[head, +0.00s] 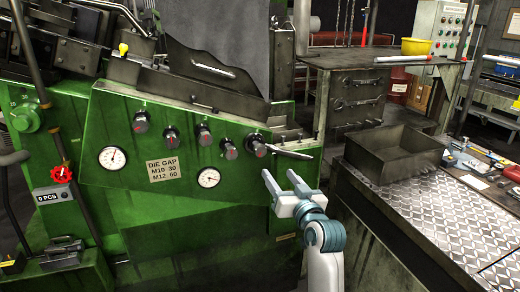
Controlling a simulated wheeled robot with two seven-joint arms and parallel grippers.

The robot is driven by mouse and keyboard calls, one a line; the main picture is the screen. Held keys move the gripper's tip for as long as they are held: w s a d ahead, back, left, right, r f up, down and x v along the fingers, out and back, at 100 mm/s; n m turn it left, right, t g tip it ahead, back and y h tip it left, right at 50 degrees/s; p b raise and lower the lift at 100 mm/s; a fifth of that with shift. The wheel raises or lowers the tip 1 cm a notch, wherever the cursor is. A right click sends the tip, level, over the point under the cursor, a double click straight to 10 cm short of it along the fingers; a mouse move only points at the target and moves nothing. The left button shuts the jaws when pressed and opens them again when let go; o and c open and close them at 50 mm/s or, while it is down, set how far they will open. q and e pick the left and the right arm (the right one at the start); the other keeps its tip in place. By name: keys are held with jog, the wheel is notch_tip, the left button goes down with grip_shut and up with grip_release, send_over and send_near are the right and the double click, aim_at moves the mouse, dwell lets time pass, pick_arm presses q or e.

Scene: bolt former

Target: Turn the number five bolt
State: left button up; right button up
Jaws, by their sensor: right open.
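A row of dark, red-marked bolt-like knobs runs across the green machine's front panel. The leftmost knob (141,122) sits highest. The rightmost knob (256,146), fitting the number five bolt by its place in the row, sits on a dark round base. A metal lever (290,152) extends right from beside it. I see no numbers on the knobs. My right gripper (280,175) is open and empty, below and right of the rightmost knob, and its fingers point up toward the lever. It appears apart from both. My left gripper is not in view.
The green panel carries two white gauges (112,158) and a die gap plate (162,169). A dark metal bin (396,160) stands on the patterned bench (440,205) to the right. Open space surrounds my right gripper.

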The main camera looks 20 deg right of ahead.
aim_at(261, 152)
jog(key=w+p, duration=0.1)
jog(key=w, duration=0.4)
jog(key=w+p, duration=0.2)
jog(key=w, duration=0.4)
jog(key=w+p, duration=0.1)
jog(key=w, duration=0.5)
jog(key=shift+w+a+p, duration=0.2)
jog(key=shift+a+p, duration=0.1)
jog(key=shift+p, duration=0.1)
jog(key=shift+c, duration=0.7)
jog(key=c, duration=0.9)
